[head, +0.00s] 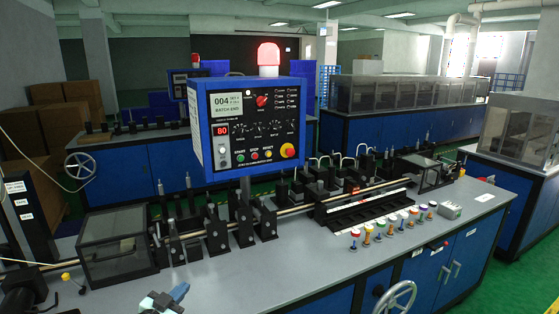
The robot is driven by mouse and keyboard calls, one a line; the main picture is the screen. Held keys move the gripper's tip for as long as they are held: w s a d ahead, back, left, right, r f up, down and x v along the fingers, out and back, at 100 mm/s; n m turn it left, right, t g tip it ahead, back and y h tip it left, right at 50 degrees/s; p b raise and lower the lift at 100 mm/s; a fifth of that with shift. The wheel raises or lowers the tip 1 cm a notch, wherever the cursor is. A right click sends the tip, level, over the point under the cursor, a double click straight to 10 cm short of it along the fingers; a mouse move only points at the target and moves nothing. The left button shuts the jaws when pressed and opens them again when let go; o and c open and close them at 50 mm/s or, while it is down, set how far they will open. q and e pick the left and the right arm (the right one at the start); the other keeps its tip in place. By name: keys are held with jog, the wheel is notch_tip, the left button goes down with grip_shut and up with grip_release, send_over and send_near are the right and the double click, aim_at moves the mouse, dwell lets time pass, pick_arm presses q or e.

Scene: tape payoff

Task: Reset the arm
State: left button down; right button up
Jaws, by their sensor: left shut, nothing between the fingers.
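My left gripper (166,299) shows at the bottom edge, left of centre, as a small grey and blue shape cut off by the frame. It is shut and holds nothing I can see. It is over the front of the grey bench top, apart from the machine parts. My right gripper is not in view. A small lever with a yellow knob (66,276) stands at the bench's left end; I cannot tell whether it is the task's arm. The blue control panel (252,128) reads "004" and "BATCH END", with a red "80" and a lit red lamp (268,56) on top.
A grey-walled cover box (116,246) and black roller stands (215,232) line the bench. Several coloured-top pegs (378,231) stand right of centre. A handwheel (396,299) sits on the front. Bare bench top (285,274) lies in front of the stands.

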pick_arm(q)
jog(key=s+d+f+n+g, duration=0.25)
jog(key=s+f, duration=0.35)
jog(key=f, duration=0.5)
jog(key=s+d+f+n+g+y, duration=0.15)
jog(key=s+d+f+g, duration=0.35)
jog(key=f, duration=0.7)
jog(key=s+d+f+n+g, duration=0.1)
jog(key=s+f+n+g, duration=0.15)
jog(key=s+f, duration=0.65)
jog(key=s+d+f+n+g, duration=0.1)
jog(key=s+f+g, duration=0.1)
jog(key=s, duration=0.6)
jog(key=s+d+f+n+g, duration=0.1)
jog(key=s+d+f+g, duration=0.1)
jog(key=s+f, duration=0.3)
jog(key=s+d+f+n+g, duration=0.1)
jog(key=s+d+f+g, duration=0.1)
jog(key=s, duration=0.9)
jog(key=shift+s+d+f+n+g, duration=0.2)
jog(key=shift+f+n+g, duration=0.2)
jog(key=shift+f, duration=0.4)
